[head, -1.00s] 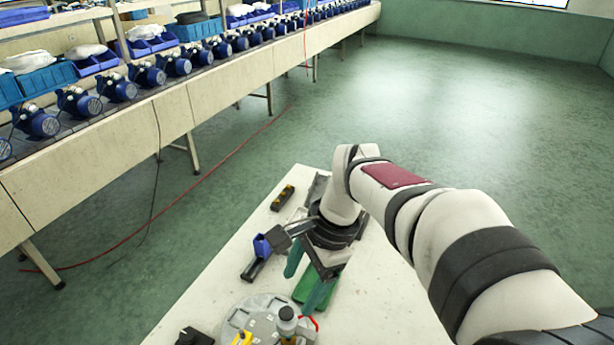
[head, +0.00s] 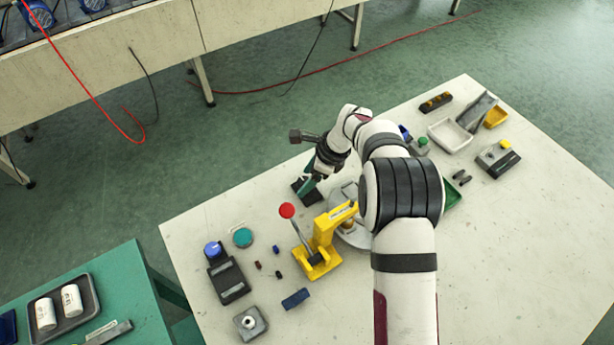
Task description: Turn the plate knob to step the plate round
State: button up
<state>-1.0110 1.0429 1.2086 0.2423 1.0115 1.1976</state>
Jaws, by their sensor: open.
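The round grey plate (head: 343,194) lies on the table beneath the yellow press (head: 322,240), partly hidden by the press and my arm. The press has a lever with a red ball (head: 287,210). My gripper (head: 307,186) has teal fingers and is open. It is over a dark block (head: 298,193) at the plate's far left side. My fingers overlap the block in the picture, and I cannot tell whether they touch it. I cannot make out which part is the plate knob; a blue knob (head: 212,249) sits on a dark box (head: 229,280) at the left.
A teal disc (head: 243,237) and small parts lie left of the press. The table's right front is clear.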

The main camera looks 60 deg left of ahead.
jog(key=shift+a+f, duration=0.1)
jog(key=shift+f, duration=0.15)
grip_shut()
dwell(0.4)
jog(key=n, duration=0.2)
jog(key=n+g+h, duration=0.1)
jog(key=n, duration=0.1)
jog(key=shift+a+n+h, duration=0.1)
jog(key=shift+n+h, duration=0.9)
jog(key=shift+n, duration=1.3)
